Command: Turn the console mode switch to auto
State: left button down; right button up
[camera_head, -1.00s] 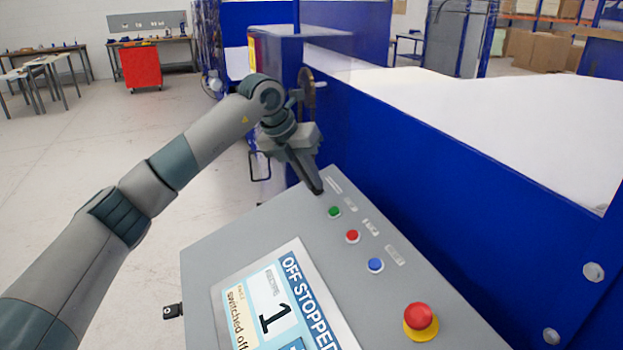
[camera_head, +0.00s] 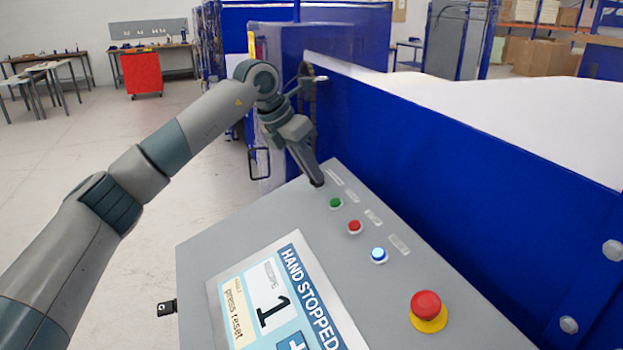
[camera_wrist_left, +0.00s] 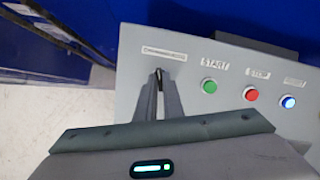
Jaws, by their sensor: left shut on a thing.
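The grey console (camera_head: 225,255) stands in front of me, its sloped top carrying the controls. Its screen (camera_head: 285,305) reads "HAND STOPPED" and "press reset". My left gripper (camera_head: 317,181) reaches the far left corner of the console top. In the left wrist view the left gripper (camera_wrist_left: 159,82) is shut on the black mode switch (camera_wrist_left: 159,75), just below a small label. The fingers hide most of the switch, and in the head view they cover it. My right gripper does not show.
Beside the switch are a green start button (camera_wrist_left: 209,86), a red stop button (camera_wrist_left: 250,94) and a lit blue button (camera_wrist_left: 288,102). A red emergency stop (camera_head: 426,305) sits nearer me. A blue machine wall (camera_head: 450,170) runs close behind the console.

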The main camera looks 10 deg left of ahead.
pick_arm(q)
jog(key=m, duration=0.1)
jog(key=m+b, duration=0.1)
jog(key=m, duration=0.1)
jog(key=shift+f+m, duration=0.25)
jog(key=shift+m, duration=0.15)
jog(key=m+b, duration=0.1)
jog(key=m, duration=0.2)
jog(key=shift+m+g, duration=0.3)
jog(key=m, duration=0.2)
jog(key=shift+m+h, duration=0.3)
jog(key=shift+m, duration=0.1)
jog(key=shift+m+g, duration=0.3)
jog(key=shift+m, duration=1.2)
jog(key=c, duration=1.9)
grip_release()
jog(key=shift+r, duration=0.1)
